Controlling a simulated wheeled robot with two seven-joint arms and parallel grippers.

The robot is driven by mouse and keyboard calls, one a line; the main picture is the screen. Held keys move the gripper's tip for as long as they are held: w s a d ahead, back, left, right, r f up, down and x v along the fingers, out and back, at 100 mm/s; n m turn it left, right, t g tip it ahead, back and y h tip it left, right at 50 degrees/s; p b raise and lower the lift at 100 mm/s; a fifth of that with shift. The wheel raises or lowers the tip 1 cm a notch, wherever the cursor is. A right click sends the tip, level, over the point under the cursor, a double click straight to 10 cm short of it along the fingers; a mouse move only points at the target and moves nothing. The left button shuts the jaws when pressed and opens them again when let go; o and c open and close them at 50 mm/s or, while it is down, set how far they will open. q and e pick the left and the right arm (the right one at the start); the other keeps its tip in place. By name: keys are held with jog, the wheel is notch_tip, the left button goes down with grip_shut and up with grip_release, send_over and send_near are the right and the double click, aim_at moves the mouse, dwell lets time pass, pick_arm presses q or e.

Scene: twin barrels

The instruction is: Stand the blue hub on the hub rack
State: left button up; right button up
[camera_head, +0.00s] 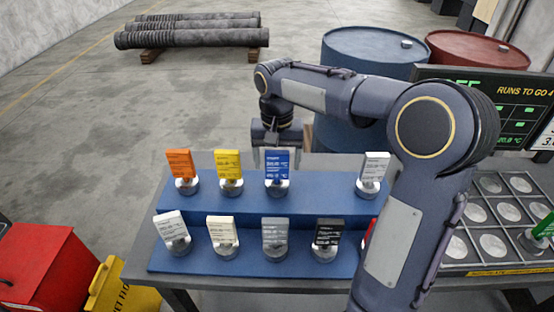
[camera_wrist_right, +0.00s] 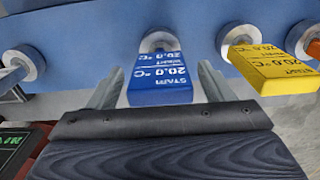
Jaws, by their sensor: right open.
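The blue hub (camera_head: 278,166), a blue tagged block on a round silver base, stands upright on the upper step of a blue two-step stand (camera_head: 330,189). My right gripper (camera_head: 276,153) is open just behind and above it. In the right wrist view the blue hub (camera_wrist_right: 157,80) shows between the two open fingers (camera_wrist_right: 160,88), with a gap to each visible. On the right, a dark tray with round silver recesses (camera_head: 468,215) lies on the table; which fixture is the hub rack is not labelled. My left gripper is out of view.
Yellow (camera_head: 228,165) and orange (camera_head: 180,164) hubs stand left of the blue one, a white hub (camera_head: 374,168) to its right. Several more line the lower step. A green hub (camera_head: 544,228) sits in the tray. Barrels (camera_head: 365,50) and a screen (camera_head: 505,95) stand behind.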

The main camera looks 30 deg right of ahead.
notch_tip(320, 180, up, 11)
jog(key=shift+f+p, duration=0.1)
jog(key=shift+p, duration=0.45)
jog(key=shift+r, duration=0.45)
jog(key=shift+s, duration=0.1)
jog(key=s+a+f+n+t+y, duration=0.2)
jog(key=s+f, duration=0.4)
jog(key=s, duration=0.5)
jog(key=s+a+f+n+t+y, duration=0.1)
jog(key=s+a+f, duration=0.4)
jog(key=s, duration=0.6)
notch_tip(320, 180, down, 2)
jog(key=n+t, duration=0.1)
jog(key=t, duration=0.1)
jog(key=shift+a+n+t+y, duration=0.15)
jog(key=shift+n+t+y, duration=0.15)
jog(key=shift+n+y, duration=0.1)
